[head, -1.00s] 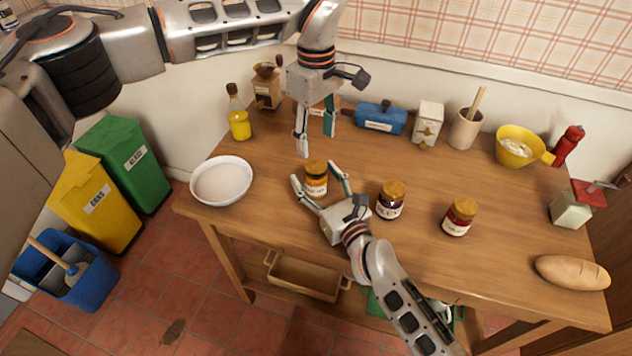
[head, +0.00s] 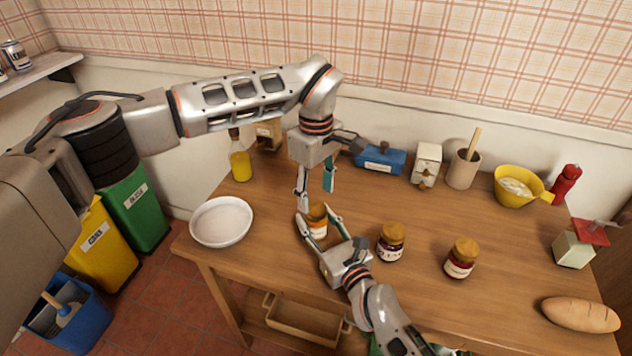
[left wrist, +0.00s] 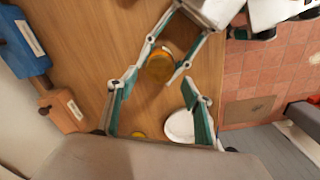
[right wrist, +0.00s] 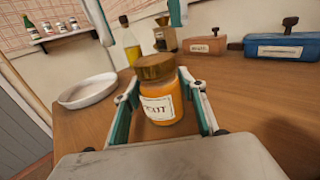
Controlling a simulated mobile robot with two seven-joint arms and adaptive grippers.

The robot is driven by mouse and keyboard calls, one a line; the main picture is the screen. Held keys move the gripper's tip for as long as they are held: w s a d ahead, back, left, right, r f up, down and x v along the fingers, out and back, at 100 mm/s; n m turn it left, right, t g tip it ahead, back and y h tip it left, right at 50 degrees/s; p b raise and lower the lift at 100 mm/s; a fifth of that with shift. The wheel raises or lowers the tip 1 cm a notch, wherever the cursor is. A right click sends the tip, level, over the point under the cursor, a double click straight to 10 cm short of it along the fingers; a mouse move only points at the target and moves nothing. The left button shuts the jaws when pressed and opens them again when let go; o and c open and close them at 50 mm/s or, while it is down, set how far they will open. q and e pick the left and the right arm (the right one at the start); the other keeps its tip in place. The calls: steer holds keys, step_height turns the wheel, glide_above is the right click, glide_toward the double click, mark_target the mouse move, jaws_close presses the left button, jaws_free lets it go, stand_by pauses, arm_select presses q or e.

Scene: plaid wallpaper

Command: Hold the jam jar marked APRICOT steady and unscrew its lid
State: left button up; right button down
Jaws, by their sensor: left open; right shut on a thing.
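The jar marked with a label ending in "COT" (right wrist: 158,108) holds orange jam and stands upright on the table with its gold lid (right wrist: 154,67) on. It also shows in the head view (head: 317,224). My right gripper (right wrist: 160,108) is shut on the jar's body from the front, one finger on each side. My left gripper (head: 315,197) is open and points down just above the lid, apart from it. In the left wrist view the lid (left wrist: 160,64) lies just beyond my left gripper's open fingertips (left wrist: 160,82).
Two dark jam jars (head: 391,242) (head: 461,258) stand to the right. A white bowl (head: 221,221) is at the left, with an oil bottle (head: 240,163) behind. A blue box (head: 380,160), a mortar (head: 463,169) and a yellow bowl (head: 515,188) line the back. Bread (head: 580,314) lies front right.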

mark_target(316, 208)
arm_select(q)
steer(key=shift+f, duration=1.95)
steer(key=shift+c, duration=0.3)
